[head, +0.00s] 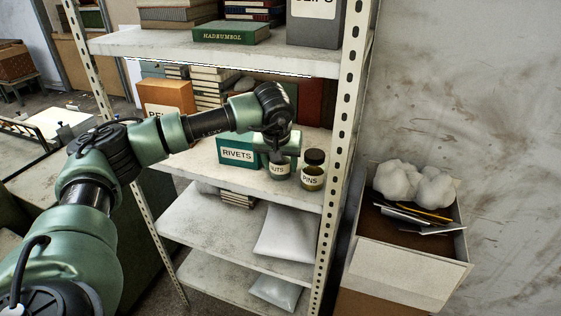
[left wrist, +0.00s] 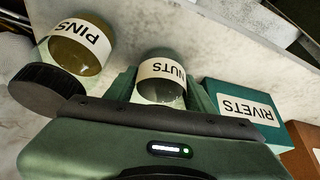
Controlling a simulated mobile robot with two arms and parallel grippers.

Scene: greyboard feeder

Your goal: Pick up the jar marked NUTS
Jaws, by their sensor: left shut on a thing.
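The jar marked NUTS (head: 279,170) stands on the middle shelf of the rack, between a teal RIVETS box and a jar marked PINS. My left gripper (head: 277,150) is over it from above, with its fingers on the jar's sides. In the left wrist view the NUTS jar (left wrist: 162,80) sits between the two fingers of the left gripper (left wrist: 160,95), which is shut on it. The jar's top is hidden by the gripper. The picture does not show clearly whether its base touches the shelf. My right gripper is not in view.
The PINS jar (head: 313,172), dark-lidded, stands close on the right. The RIVETS box (head: 237,151) is close on the left. The rack's perforated post (head: 339,150) rises to the right, and the upper shelf (head: 230,50) lies above my arm. A bin (head: 408,259) stands right of the rack.

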